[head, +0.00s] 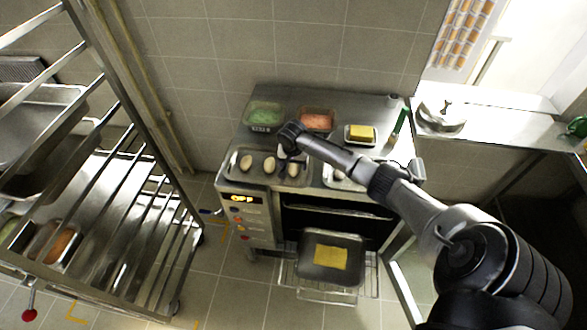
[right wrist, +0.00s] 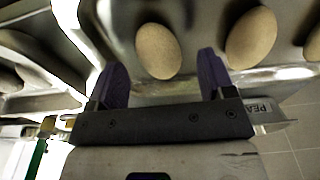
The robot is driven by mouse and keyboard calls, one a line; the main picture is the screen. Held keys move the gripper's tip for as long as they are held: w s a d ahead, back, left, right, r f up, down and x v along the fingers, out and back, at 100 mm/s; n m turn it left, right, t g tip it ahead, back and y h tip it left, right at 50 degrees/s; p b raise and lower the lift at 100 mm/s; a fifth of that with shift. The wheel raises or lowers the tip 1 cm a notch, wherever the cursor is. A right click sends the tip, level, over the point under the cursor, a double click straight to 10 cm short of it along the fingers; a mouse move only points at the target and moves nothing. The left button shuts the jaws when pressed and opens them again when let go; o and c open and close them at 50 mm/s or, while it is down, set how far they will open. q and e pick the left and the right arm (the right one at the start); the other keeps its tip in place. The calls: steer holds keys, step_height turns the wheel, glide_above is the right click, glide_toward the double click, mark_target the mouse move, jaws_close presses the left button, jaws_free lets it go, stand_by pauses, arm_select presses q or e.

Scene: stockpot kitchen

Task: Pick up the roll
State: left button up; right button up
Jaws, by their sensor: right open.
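Pale oval rolls lie in a metal tray (head: 233,174) at the left of the steel counter: a left roll (head: 246,161), a middle roll (head: 269,165) and a right roll (head: 294,170). My right gripper (head: 290,148) is over the tray's right part, partly hidden by its own arm. In the right wrist view my right gripper (right wrist: 163,78) is open, its two purple fingers apart. One roll (right wrist: 159,48) lies just beyond and between the fingertips, not gripped. Another roll (right wrist: 251,37) lies to its right, outside the fingers. My left gripper is out of view.
Behind the tray stand a green-filled container (head: 265,114), a pink-filled container (head: 316,121) and a dish with a yellow block (head: 361,133). A second tray (head: 332,177) is to the right, partly behind my arm. Below, an open oven holds a pan (head: 318,273) with a yellow sheet.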

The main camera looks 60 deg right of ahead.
steer(key=shift+d+f, duration=0.1)
steer(key=shift+f, duration=1)
steer(key=c, duration=1)
steer(key=shift+r, duration=0.15)
